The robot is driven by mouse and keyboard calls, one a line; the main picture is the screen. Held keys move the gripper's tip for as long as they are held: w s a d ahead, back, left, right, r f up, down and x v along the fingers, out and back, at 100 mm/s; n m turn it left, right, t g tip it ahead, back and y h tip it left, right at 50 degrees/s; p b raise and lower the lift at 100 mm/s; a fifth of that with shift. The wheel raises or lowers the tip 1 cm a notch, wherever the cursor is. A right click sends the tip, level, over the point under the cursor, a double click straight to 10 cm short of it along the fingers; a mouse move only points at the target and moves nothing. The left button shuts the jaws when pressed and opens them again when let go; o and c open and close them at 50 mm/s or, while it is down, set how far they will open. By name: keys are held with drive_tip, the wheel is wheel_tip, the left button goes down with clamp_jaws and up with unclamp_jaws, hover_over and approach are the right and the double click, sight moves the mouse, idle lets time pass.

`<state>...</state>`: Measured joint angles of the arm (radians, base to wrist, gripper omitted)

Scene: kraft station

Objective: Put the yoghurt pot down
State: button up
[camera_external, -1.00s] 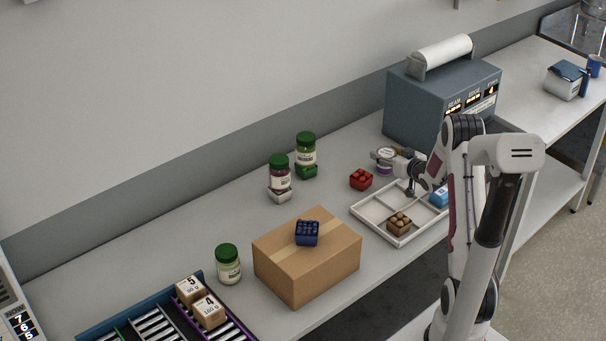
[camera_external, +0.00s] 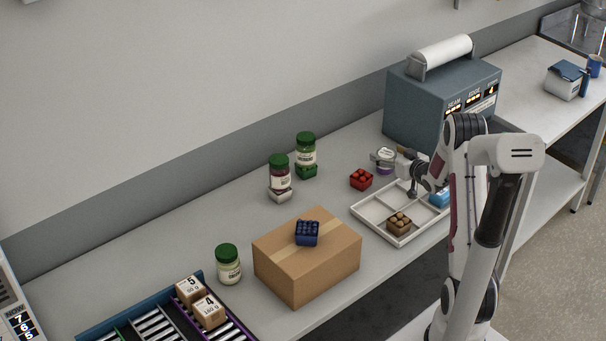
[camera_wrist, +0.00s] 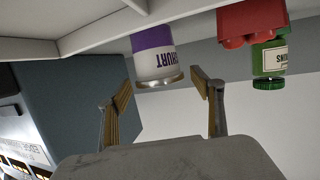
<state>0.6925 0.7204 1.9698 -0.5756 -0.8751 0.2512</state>
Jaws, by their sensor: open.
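The yoghurt pot (camera_external: 386,154), white and purple with a silvery lid, stands upright on the table behind the compartment tray (camera_external: 372,234), in front of the blue-grey machine. In the wrist view, which is upside down, the pot (camera_wrist: 157,54) shows its label and lid just beyond my fingertips. My gripper (camera_external: 381,163) is open, and in the wrist view its two fingers (camera_wrist: 162,85) are spread wider than the pot, with nothing held between them. My gripper partly hides the pot in the external view.
The tray holds a brown block (camera_external: 399,223) and a blue item (camera_external: 439,197). Green-lidded jars (camera_external: 306,155) stand further left. The machine (camera_external: 435,95) stands close behind the pot.

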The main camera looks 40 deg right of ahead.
drive_tip(key=shift+v, duration=5.4)
drive_tip(key=shift+r, duration=0.1)
drive_tip(key=s+a+r+g, duration=0.2)
drive_tip(key=s+a+r, duration=0.1)
drive_tip(key=a+r, duration=0.3)
drive_tip(key=s+a+r+g, duration=0.3)
drive_tip(key=a+r, duration=0.2)
drive_tip(key=a, duration=0.4)
drive_tip(key=s+a+n+g+y, duration=0.2)
drive_tip(key=s+a+g+y, duration=0.1)
drive_tip(key=s+a, duration=1.5)
drive_tip(key=s, duration=0.4)
drive_tip(key=shift+s+a+r+n+g+y, duration=0.25)
drive_tip(key=shift+r+n+g+y, duration=0.05)
drive_tip(key=shift+r+n, duration=0.1)
